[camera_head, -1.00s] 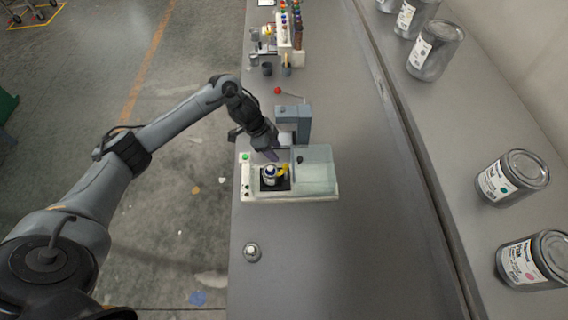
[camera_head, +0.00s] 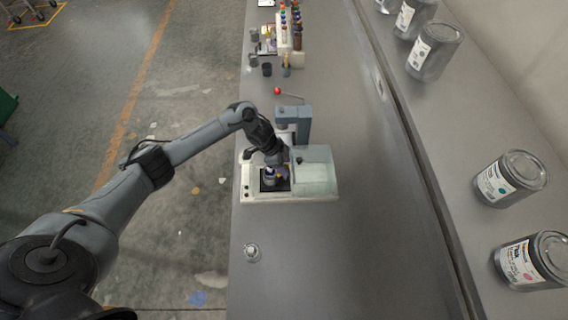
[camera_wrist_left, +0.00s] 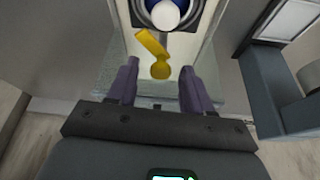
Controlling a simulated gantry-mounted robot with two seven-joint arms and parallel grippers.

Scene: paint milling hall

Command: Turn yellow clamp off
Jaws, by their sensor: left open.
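The yellow clamp (camera_wrist_left: 152,45) shows in the left wrist view as a short lever with a rounded end, angled up to the left. It lies between the fingertips of my left gripper (camera_wrist_left: 158,82), which is open, with a finger on either side and no visible grip on it. In the head view my left gripper (camera_head: 279,165) is over the cream-based machine (camera_head: 315,197) and mostly hides the clamp. A small pot with a white top (camera_wrist_left: 166,14) sits beyond the clamp; in the head view it is partly covered. My right gripper is not in view.
A grey press-like part (camera_head: 305,122) rises behind the machine, with a red-knobbed lever (camera_head: 278,91). A clear cover (camera_head: 316,170) is on its right. A small metal piece (camera_head: 252,252) stands on the bench in front. Paint cans (camera_head: 512,178) line the right shelf.

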